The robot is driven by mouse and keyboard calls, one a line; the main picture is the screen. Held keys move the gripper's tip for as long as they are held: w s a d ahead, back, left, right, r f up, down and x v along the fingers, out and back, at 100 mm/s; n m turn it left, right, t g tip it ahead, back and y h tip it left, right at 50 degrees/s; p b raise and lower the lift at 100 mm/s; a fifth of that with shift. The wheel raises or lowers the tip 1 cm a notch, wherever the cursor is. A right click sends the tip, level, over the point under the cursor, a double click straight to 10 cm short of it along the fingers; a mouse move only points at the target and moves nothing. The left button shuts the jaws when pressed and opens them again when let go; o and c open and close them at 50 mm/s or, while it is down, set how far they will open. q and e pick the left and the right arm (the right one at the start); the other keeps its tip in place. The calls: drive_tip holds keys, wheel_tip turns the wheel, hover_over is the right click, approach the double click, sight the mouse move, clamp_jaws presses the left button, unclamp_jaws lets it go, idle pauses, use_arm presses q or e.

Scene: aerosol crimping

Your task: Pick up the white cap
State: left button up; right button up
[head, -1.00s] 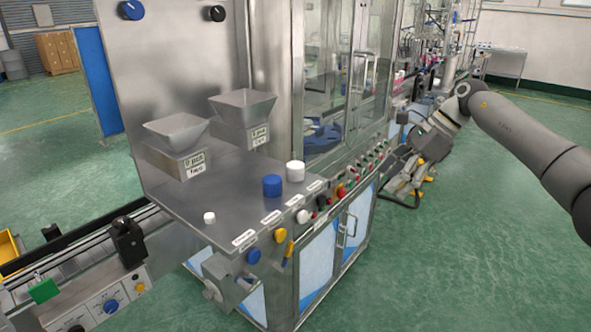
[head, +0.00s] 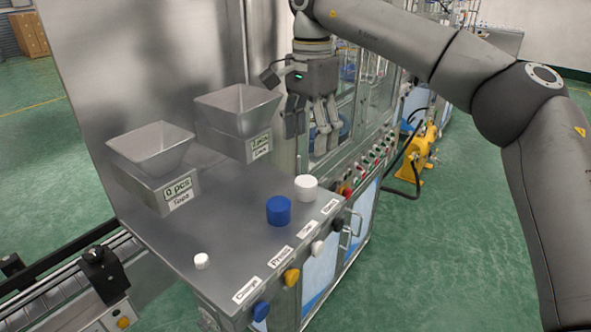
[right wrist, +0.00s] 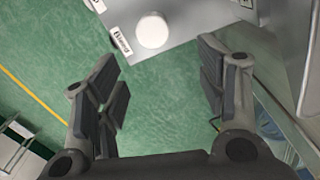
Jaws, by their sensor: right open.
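A larger white cylindrical cap (head: 306,187) stands on the steel worktop near its right edge. A smaller white cap (head: 201,261) stands near the front left of the worktop. A blue cylinder (head: 278,210) stands beside the larger white one. My right gripper (head: 312,138) hangs above and behind the larger white cap, fingers pointing down, open and empty. In the right wrist view, a round white top (right wrist: 152,31) shows beyond the open fingers (right wrist: 160,68), apart from them; it appears to be the larger cap. My left gripper is not in view.
Two steel hoppers (head: 150,150) (head: 238,108) with labels stand at the back of the worktop (head: 225,235). Labelled buttons line its front edge. A glass-doored cabinet stands behind the gripper. A conveyor (head: 60,295) runs at the lower left.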

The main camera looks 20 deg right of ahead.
sight(308, 180)
drive_tip(key=shift+w+f, duration=0.1)
drive_tip(key=shift+f, duration=0.35)
drive_tip(key=shift+s+f, duration=0.35)
drive_tip(key=shift+f, duration=0.1)
drive_tip(key=f, duration=0.1)
drive_tip(key=s+f+p, duration=0.1)
drive_tip(key=f, duration=0.1)
drive_tip(key=shift+f, duration=0.1)
drive_tip(key=f+p, duration=0.1)
drive_tip(key=f, duration=0.1)
drive_tip(key=f+p, duration=0.1)
drive_tip(key=f, duration=0.1)
drive_tip(key=shift+w+a+f, duration=0.2)
drive_tip(key=shift+f, duration=0.3)
drive_tip(key=shift+c, duration=0.7)
drive_tip(key=c, duration=0.5)
drive_tip(key=shift+c, duration=0.7)
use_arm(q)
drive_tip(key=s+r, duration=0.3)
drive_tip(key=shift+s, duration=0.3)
